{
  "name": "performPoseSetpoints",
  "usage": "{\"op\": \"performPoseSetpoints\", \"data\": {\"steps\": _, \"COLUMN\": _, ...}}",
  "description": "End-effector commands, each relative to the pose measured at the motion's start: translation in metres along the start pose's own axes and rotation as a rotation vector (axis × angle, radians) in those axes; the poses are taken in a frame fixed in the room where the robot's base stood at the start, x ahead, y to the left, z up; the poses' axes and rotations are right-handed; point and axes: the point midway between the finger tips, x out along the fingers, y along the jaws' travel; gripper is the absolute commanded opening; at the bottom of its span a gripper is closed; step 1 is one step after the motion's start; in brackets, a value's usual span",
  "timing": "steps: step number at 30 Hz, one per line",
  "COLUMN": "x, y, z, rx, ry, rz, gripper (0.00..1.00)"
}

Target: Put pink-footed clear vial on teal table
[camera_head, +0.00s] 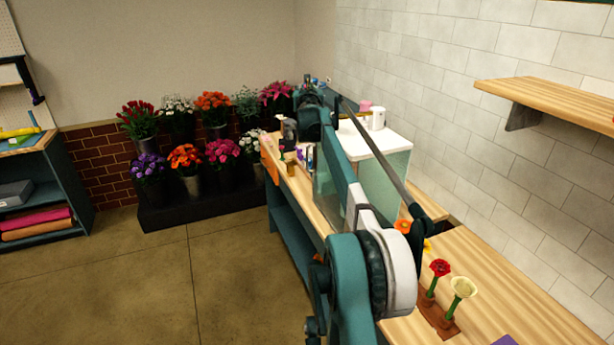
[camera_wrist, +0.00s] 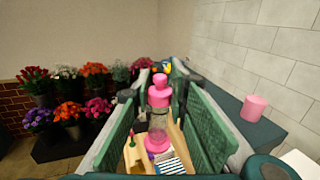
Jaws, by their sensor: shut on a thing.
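The pink-footed clear vial (camera_wrist: 158,128) shows in the wrist view between my finger pads, with a pink top and a pink foot around a clear body. My gripper (camera_wrist: 160,100) is shut on it; its green pads flank the vial and the exact contact is hard to see. In the head view my gripper (camera_head: 310,103) is at the far end of the long bench, and the vial cannot be made out there. A dark teal surface (camera_wrist: 252,130), seemingly the teal table, lies to the right in the wrist view.
A pink cylinder (camera_wrist: 255,108) stands on the teal surface. In the head view, a white-topped case (camera_head: 370,143) with a white cup (camera_head: 378,119) stands beside my arm. Small objects crowd the bench's far end. A red flower (camera_head: 440,267) stands near. Potted bouquets (camera_head: 185,160) fill the back left.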

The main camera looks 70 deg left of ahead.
Motion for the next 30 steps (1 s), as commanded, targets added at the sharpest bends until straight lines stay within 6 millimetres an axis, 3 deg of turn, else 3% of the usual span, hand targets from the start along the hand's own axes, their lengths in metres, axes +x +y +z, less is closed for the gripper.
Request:
{"op": "performPoseSetpoints", "data": {"steps": 10, "x": 0.005, "y": 0.013, "z": -0.046, "rx": -0.001, "ry": 0.001, "rz": -0.059, "gripper": 0.0}}
{"op": "performPoseSetpoints", "data": {"steps": 21, "x": 0.008, "y": 0.035, "z": -0.131, "rx": -0.002, "ry": 0.003, "rz": -0.173, "gripper": 0.0}}
{"op": "performPoseSetpoints", "data": {"steps": 30, "x": 0.005, "y": 0.05, "z": -0.184, "rx": -0.002, "ry": 0.004, "rz": -0.245, "gripper": 0.0}}
